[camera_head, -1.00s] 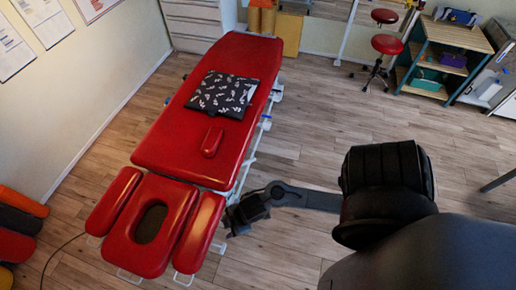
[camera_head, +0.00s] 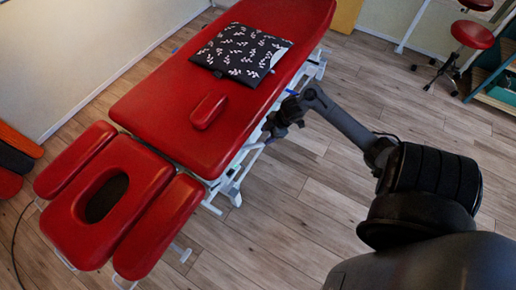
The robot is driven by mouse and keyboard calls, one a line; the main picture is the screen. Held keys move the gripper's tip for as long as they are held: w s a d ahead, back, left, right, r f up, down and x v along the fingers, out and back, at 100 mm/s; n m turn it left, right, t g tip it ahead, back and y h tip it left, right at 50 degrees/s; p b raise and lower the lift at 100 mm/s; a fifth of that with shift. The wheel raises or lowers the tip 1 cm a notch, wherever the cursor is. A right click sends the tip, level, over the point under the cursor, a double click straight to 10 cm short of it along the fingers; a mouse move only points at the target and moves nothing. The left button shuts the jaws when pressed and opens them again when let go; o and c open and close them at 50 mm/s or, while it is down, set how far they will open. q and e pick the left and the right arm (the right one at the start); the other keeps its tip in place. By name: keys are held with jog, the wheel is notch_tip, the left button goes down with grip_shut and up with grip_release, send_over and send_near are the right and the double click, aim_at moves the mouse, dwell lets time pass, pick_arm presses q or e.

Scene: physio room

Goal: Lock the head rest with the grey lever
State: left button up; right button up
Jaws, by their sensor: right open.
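The red head rest (camera_head: 146,169) with its oval face hole lies at the lower left, at the near end of the red treatment table (camera_head: 165,112). A red arm pad (camera_head: 160,226) flanks it on the right and another (camera_head: 75,160) on the left. My right gripper (camera_head: 272,128) is beside the table's right edge, level with the small red cushion. It is open, and its dark fingers are small in the view. I cannot make out the grey lever. The underside of the head rest is hidden. My left gripper is not in view.
A dark leaf-patterned cloth (camera_head: 240,50) and a small red cushion (camera_head: 208,110) lie on the table. The white table frame (camera_head: 232,185) stands out below its right side. Red stools (camera_head: 472,35) are at the upper right. The wooden floor (camera_head: 300,235) is clear at the lower middle.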

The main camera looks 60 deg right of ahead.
aim_at(256, 145)
jog(key=b+x, duration=0.1)
jog(key=x, duration=0.2)
jog(key=b+x, duration=0.2)
jog(key=x, duration=0.1)
jog(key=b+x, duration=0.1)
jog(key=x, duration=0.2)
jog(key=shift+w+d+f, duration=0.1)
jog(key=shift+d+f, duration=0.15)
jog(key=shift+f, duration=0.05)
jog(key=shift+w+a+f+b, duration=0.1)
jog(key=shift+w+f+b, duration=0.3)
jog(key=shift+f, duration=0.2)
jog(key=shift+s, duration=0.1)
grip_shut()
